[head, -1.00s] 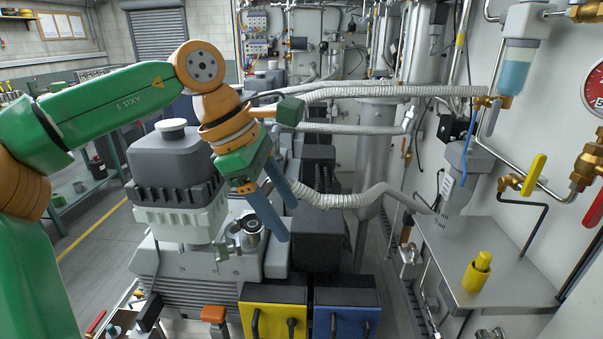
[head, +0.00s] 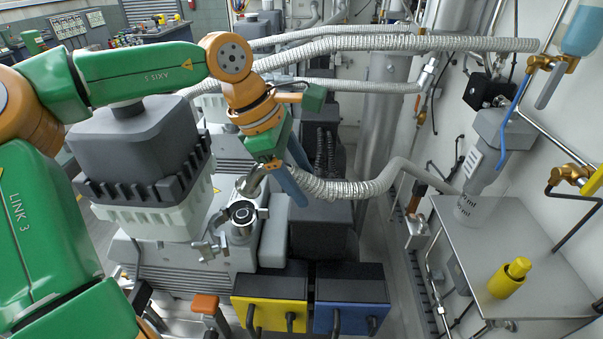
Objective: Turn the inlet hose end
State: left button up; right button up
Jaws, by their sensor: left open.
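The inlet hose (head: 350,188) is a silver ribbed hose that comes from the right and ends at the fingers of my left gripper (head: 306,188). That gripper hangs down with its two blue fingers apart, one on the near side of the hose end and one on the far side. I cannot tell whether they touch it. A metal pipe stub (head: 252,182) and a round black-topped fitting (head: 240,214) stand on the pump just left of the fingers. The hose's very end is partly hidden by the gripper. My right gripper is not in view.
A grey pump housing (head: 140,150) stands under my left arm. Yellow (head: 268,300) and blue (head: 350,302) boxes sit in front. A metal shelf (head: 540,265) with a yellow cylinder (head: 510,278) is at right. More hoses (head: 400,45) cross behind.

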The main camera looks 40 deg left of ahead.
pick_arm(q)
jog(key=shift+w+a+f, duration=0.15)
jog(key=shift+w+f, duration=0.25)
jog(key=shift+s+r, duration=0.1)
jog(key=shift+s, duration=0.05)
grip_shut()
dwell(1.0)
